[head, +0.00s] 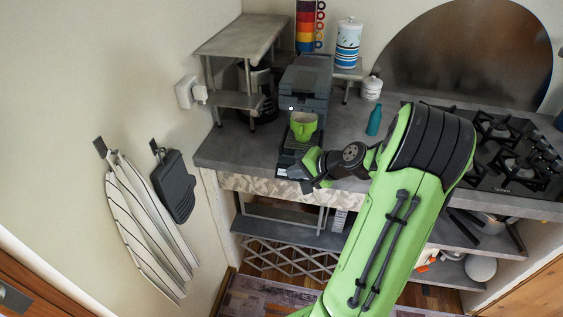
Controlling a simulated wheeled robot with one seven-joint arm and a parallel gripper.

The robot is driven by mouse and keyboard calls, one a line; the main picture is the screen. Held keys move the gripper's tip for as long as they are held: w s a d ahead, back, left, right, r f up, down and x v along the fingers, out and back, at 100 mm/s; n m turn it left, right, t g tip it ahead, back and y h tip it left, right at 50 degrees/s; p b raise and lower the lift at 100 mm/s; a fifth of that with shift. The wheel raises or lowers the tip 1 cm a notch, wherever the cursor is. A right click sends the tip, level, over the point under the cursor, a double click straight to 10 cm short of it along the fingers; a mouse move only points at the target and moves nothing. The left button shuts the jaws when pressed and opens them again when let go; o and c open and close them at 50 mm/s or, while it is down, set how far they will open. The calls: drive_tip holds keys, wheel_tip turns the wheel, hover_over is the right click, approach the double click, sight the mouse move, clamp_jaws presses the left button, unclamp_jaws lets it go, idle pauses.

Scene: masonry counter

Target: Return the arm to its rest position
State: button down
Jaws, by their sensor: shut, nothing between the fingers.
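My gripper (291,171) is at the end of my green and black arm, at the front edge of the grey counter (235,150). It is shut and I see nothing held in it; the fingers are small and dark in the head view. It is just below and in front of a green mug (303,125). The mug stands upright in the dark coffee machine (307,82). I cannot tell whether my gripper touches the machine's base. My forearm covers part of the counter's right side.
A teal bottle (374,121) and a white jar (371,88) stand near my arm. A gas hob (508,150) lies to the right. A metal shelf (237,45) stands at the left. A striped towel (145,225) hangs on the wall. Below the counter are open shelves (290,233).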

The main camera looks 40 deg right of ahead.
drive_tip(key=s+a+r+n+g, duration=0.1)
drive_tip(key=a+r+n+g, duration=0.2)
drive_tip(key=a, duration=0.5)
drive_tip(key=s+a+r+n+g, duration=0.1)
drive_tip(key=a+r+n, duration=0.25)
drive_tip(key=a, duration=0.45)
drive_tip(key=s+a+r+n+h, duration=0.1)
drive_tip(key=s+a+r+n, duration=0.1)
drive_tip(key=s, duration=0.6)
drive_tip(key=s+a+r+n+h+p, duration=0.1)
drive_tip(key=s+a+r+n, duration=0.2)
drive_tip(key=s+a+n, duration=0.2)
drive_tip(key=s+a, duration=0.2)
drive_tip(key=s, duration=0.1)
drive_tip(key=shift+r, duration=0.3)
drive_tip(key=shift+a, duration=0.1)
